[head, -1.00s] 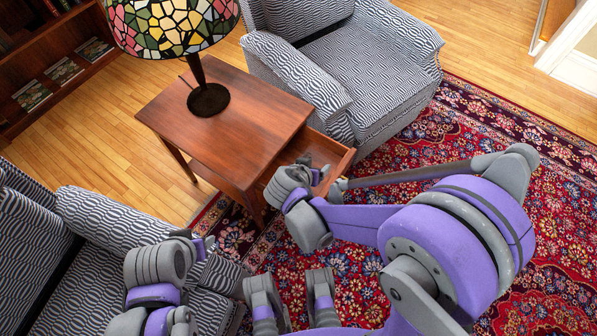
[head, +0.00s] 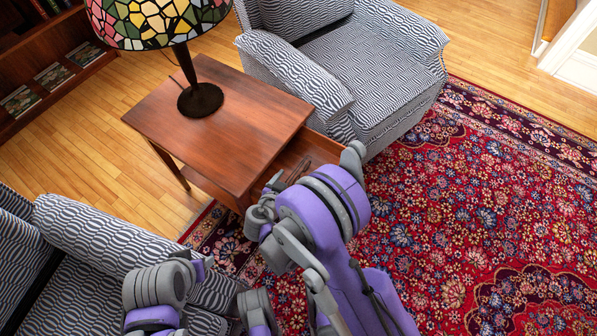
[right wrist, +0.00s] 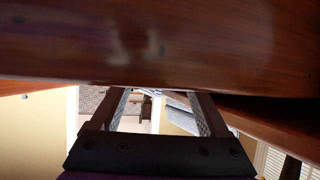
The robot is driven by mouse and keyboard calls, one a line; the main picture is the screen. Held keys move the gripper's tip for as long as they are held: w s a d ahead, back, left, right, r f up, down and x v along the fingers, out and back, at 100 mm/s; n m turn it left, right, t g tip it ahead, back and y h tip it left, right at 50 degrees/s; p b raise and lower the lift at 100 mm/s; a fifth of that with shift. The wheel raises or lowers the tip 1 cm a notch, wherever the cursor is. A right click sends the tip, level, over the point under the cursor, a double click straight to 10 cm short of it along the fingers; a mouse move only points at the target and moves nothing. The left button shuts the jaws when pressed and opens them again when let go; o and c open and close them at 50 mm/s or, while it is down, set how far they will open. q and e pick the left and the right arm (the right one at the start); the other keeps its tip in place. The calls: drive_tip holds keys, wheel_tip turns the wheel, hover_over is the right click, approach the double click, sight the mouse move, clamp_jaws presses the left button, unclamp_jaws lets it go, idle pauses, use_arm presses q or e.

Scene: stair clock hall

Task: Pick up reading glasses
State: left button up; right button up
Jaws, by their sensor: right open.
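Thin dark outlines that look like the reading glasses (head: 299,169) lie in the open drawer (head: 322,148) of the wooden side table; they are small and partly covered by my right arm. My right gripper (head: 270,188) is at the drawer's near side, its fingertips mostly hidden by my own arm in the head view. In the right wrist view, the right gripper (right wrist: 162,98) has its two fingers apart with nothing between them. Dark wood fills the top of that view, close to the fingertips. No glasses show there. Parts of my left arm show at the bottom of the head view; its jaws are not clear.
A stained-glass lamp (head: 200,98) stands on the side table (head: 235,125). A patterned armchair (head: 370,70) is behind the drawer, and another (head: 100,235) is at lower left. The red rug (head: 480,210) is clear on the right.

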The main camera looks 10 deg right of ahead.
sight(299, 169)
drive_tip(key=x, duration=0.2)
drive_tip(key=b+x, duration=0.1)
drive_tip(key=x, duration=0.2)
drive_tip(key=shift+d, duration=0.35)
drive_tip(key=c, duration=0.9)
